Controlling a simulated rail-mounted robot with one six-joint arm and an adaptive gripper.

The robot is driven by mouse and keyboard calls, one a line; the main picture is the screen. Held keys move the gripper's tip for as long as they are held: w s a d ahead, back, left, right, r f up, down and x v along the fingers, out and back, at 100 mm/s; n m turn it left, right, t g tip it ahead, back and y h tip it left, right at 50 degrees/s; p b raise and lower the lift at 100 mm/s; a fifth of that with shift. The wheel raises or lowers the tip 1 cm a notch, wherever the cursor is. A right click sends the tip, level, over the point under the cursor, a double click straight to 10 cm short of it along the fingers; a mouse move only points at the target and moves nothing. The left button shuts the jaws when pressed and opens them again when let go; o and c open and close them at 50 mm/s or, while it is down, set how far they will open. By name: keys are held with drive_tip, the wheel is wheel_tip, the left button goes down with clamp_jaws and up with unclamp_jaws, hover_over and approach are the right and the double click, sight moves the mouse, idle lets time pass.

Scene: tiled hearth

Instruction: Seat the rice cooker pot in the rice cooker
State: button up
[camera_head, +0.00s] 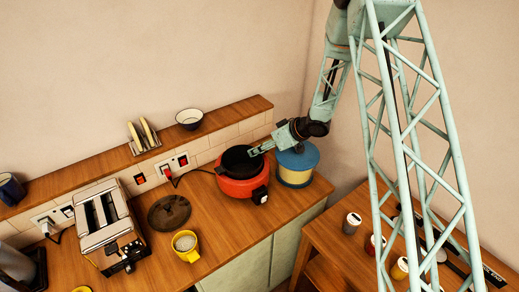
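The red rice cooker (241,187) stands on the wooden counter near its right end. The dark rice cooker pot (236,162) shows at the cooker's open top, with its dark rim above the red body. I cannot tell how deep it sits. My gripper (260,149) reaches in from the right, and its fingertips are at the pot's right rim. The view is too small to show whether the fingers are closed on the rim. A dark round lid (169,212) lies on the counter left of the cooker.
A blue-and-cream canister (296,168) stands close behind the cooker, under my wrist. A yellow mug (187,247) and toaster (105,228) stand to the left. A bowl (189,119) and rack (143,137) are on the back ledge. Several jars stand on the right table (330,232).

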drive_tip(key=shift+o, duration=0.2)
drive_tip(key=v, duration=1.2)
idle(0.5)
idle(1.5)
